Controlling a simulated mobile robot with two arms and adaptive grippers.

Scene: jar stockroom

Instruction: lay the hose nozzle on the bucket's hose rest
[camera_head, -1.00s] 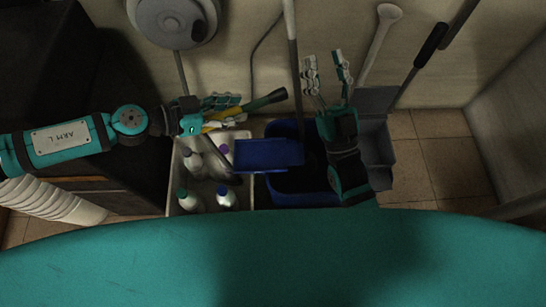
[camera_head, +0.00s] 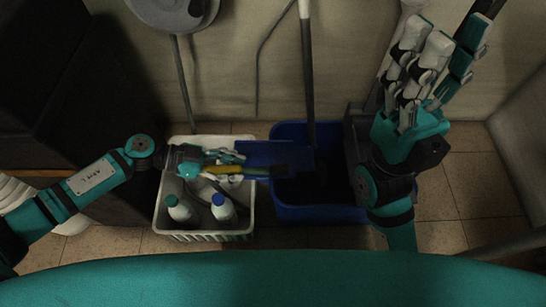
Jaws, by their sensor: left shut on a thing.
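My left gripper (camera_head: 215,163) is shut on the hose nozzle (camera_head: 229,170), which has a yellow body and a dark front end. The nozzle lies roughly level and points right, its dark end over the near part of the blue hose rest (camera_head: 262,150). I cannot tell whether nozzle and rest touch. The rest is a flat blue plate at the left side of the blue bucket (camera_head: 318,214); the nozzle and my gripper partly cover it. My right gripper (camera_head: 436,62) is raised at the right, close to the camera, with its fingers spread and nothing seen between them.
A white crate (camera_head: 205,236) with several bottles stands left of the bucket, under my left gripper. A mop handle (camera_head: 308,70) rises from the bucket. A hose reel (camera_head: 172,12) hangs on the wall. A dark cabinet (camera_head: 60,90) stands left. Tiled floor (camera_head: 478,190) is clear at the right.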

